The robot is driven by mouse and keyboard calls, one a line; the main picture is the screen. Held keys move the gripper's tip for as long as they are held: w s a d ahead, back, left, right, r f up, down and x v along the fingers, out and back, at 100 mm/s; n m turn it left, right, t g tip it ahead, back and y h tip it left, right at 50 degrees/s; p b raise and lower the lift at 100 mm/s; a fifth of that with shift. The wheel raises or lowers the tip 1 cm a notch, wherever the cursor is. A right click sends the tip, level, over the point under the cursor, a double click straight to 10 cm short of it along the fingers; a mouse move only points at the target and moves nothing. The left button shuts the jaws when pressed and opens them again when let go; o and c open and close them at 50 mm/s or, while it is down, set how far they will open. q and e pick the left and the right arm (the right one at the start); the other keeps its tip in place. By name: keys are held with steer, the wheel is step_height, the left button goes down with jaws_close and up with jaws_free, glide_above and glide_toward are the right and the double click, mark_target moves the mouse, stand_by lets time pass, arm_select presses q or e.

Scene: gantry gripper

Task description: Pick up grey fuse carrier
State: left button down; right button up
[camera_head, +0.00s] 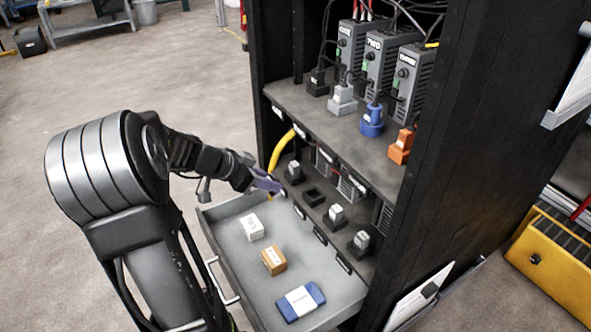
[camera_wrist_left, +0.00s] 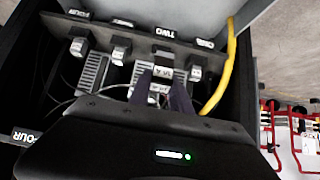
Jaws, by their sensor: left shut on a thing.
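My left gripper (camera_head: 266,182) reaches in from the left to the front of the black cabinet, above the open drawer. In the left wrist view its purple fingers (camera_wrist_left: 164,76) are closed around a small grey fuse carrier with a white label (camera_wrist_left: 164,72). My gripper hides this carrier in the head view. An empty socket (camera_head: 313,196) shows in the lower row, beside the dark carriers with pale tops (camera_head: 293,171), (camera_head: 336,214) and (camera_head: 361,241). In the wrist view the row has labels such as TWO and FOUR. My right gripper is not in view.
The pulled-out grey drawer (camera_head: 232,270) holds a white box (camera_head: 250,227), an orange-brown box (camera_head: 273,260) and a blue box (camera_head: 300,300). A yellow cable (camera_head: 279,150) hangs close to my gripper. Coloured plugs stand on the upper shelf (camera_head: 330,122), under grey units with cables.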

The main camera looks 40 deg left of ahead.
arm_select(q)
steer(key=s+a+r+g+p, duration=0.1)
steer(key=s+p, duration=0.1)
steer(key=s, duration=0.3)
steer(key=s+a+r+g+y+p, duration=0.1)
steer(key=s+a+g+p, duration=0.1)
steer(key=s, duration=0.3)
steer(key=shift+d, duration=0.15)
